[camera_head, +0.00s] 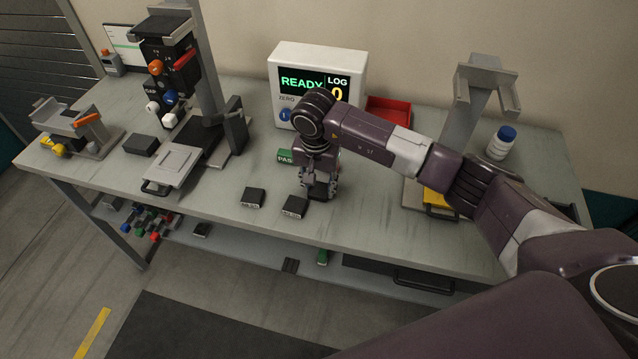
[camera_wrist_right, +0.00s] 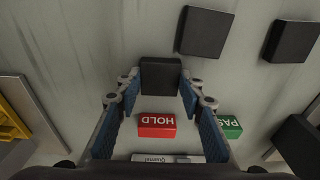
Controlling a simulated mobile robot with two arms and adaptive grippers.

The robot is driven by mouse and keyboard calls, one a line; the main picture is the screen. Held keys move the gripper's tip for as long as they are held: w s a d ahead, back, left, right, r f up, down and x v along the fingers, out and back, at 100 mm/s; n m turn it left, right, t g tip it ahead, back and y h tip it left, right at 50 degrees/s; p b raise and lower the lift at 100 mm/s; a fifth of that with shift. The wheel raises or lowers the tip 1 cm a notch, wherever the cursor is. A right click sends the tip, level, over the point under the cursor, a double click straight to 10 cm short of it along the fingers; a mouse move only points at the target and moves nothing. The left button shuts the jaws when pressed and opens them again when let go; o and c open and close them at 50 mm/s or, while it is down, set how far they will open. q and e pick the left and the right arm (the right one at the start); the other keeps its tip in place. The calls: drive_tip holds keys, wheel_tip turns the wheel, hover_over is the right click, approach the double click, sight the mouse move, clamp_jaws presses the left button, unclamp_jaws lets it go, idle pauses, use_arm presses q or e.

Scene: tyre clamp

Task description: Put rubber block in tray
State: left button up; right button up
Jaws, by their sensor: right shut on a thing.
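Three dark rubber-like blocks show near the front middle of the bench in the head view. Two lie free, a left one (camera_head: 253,197) and a middle one (camera_head: 294,207); two free blocks also show at the top of the wrist view (camera_wrist_right: 204,33). My right gripper (camera_head: 318,188) points down and is shut on the third dark block (camera_wrist_right: 160,77), which sits between its fingertips. I cannot tell whether that block touches the bench. A red tray (camera_head: 390,108) stands at the back, partly hidden by my right arm. My left gripper is not in view.
A display box (camera_head: 318,66) reading READY stands behind the gripper. A green PASS label (camera_head: 284,156) and a red HOLD label (camera_wrist_right: 157,125) lie nearby. A press with a grey plate (camera_head: 172,165) stands left; a grey stand (camera_head: 465,110) with a yellow part (camera_head: 437,198) stands right.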

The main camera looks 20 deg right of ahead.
drive_tip(key=shift+f+b, duration=0.25)
drive_tip(key=shift+b, duration=0.05)
drive_tip(key=o, duration=1.3)
drive_tip(key=shift+r, duration=0.1)
drive_tip(key=shift+c, duration=0.2)
